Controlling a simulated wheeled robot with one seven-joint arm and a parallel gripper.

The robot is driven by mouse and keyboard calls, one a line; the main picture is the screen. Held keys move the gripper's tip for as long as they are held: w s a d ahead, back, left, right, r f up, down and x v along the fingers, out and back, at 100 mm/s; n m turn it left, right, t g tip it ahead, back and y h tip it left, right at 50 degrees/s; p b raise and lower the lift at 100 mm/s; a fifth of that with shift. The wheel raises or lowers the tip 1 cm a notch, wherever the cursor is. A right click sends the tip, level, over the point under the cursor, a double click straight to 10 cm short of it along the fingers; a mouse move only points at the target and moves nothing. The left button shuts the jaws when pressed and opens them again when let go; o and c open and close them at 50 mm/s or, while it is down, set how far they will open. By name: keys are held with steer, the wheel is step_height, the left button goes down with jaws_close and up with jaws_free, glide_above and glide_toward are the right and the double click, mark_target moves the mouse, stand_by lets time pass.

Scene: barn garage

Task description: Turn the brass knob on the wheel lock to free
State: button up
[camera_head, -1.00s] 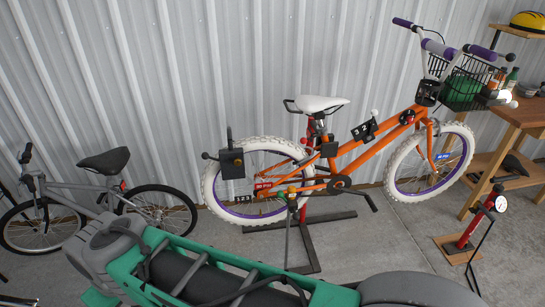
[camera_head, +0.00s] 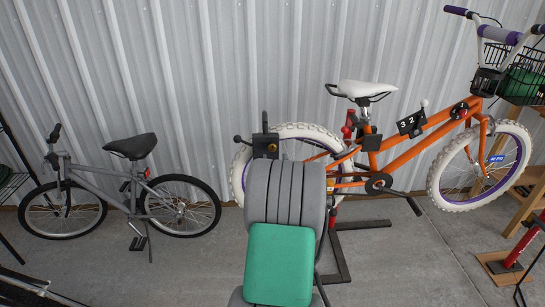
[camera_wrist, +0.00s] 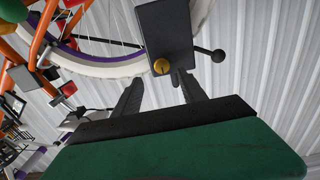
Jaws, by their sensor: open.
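The wheel lock (camera_head: 265,138) is a black box with a shackle at the top of the orange bike's rear wheel (camera_head: 237,172). In the wrist view the lock (camera_wrist: 167,28) is close, at top centre, with a dark ball-ended lever (camera_wrist: 217,55) on its right. The round brass knob (camera_wrist: 161,66) sits at the box's near end. My gripper (camera_wrist: 158,79) is open, with its two dark fingers pointing toward the lock. In the head view my arm hides the gripper.
The orange bike (camera_head: 420,137) stands on a dark floor stand (camera_head: 340,262). A grey bike (camera_head: 125,190) stands to the left. A red floor pump (camera_head: 525,240) is at the right. A corrugated metal wall (camera_head: 200,60) is close behind the bikes.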

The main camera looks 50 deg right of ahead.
mark_target(273, 148)
steer(key=x, duration=0.7)
steer(key=shift+w+a, duration=0.1)
steer(key=shift+a, duration=0.05)
